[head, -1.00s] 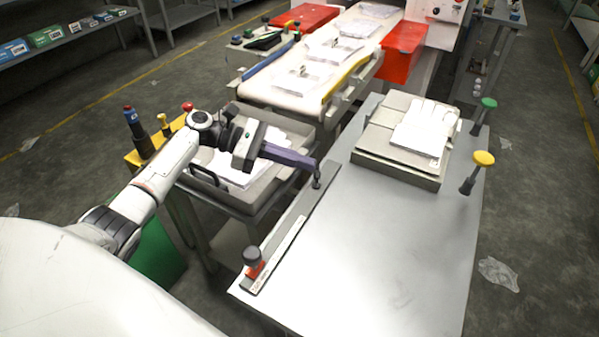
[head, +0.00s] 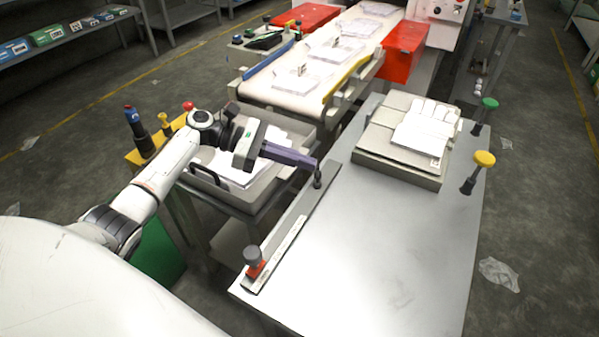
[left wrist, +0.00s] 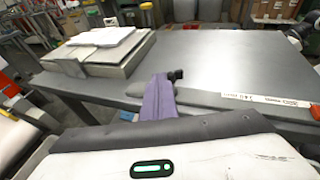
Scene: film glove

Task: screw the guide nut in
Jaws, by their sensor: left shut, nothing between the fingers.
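The guide nut (head: 317,181) is a small dark knob on a short stem at the far end of the grey guide bar (head: 296,222). The bar lies along the left edge of the metal table. My left gripper (head: 316,163) has purple fingers, shut and empty, with the tips right at the top of the nut. I cannot tell whether they touch it. In the left wrist view the purple fingers (left wrist: 160,97) point at a dark knob (left wrist: 175,75). How deep the nut sits is too small to tell. My right gripper is not in view.
A black knob on a red base (head: 253,262) stands at the bar's near end. A paper tray (head: 215,190) lies under my arm. The table's middle is clear.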

